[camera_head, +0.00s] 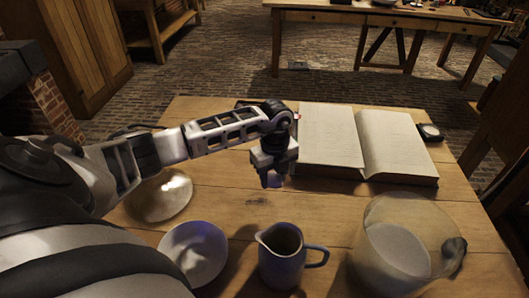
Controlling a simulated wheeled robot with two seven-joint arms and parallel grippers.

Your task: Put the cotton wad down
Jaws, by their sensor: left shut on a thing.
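My left gripper (273,177) points down over the wooden table, in front of the open book's left page edge. It is shut on a small pale, violet-tinted thing, taken as the cotton wad (273,181); the fingers hide most of it. The wad is held above the bare wood, behind the jug. Whether it touches the table cannot be told. My right gripper is not in view.
A blue-grey jug (283,262), a white bowl (193,252) and a large glass jar (392,245) stand along the near side. A shiny round dish (160,195) lies at left. An open book (332,137) fills the back right. Bare wood (325,212) lies between.

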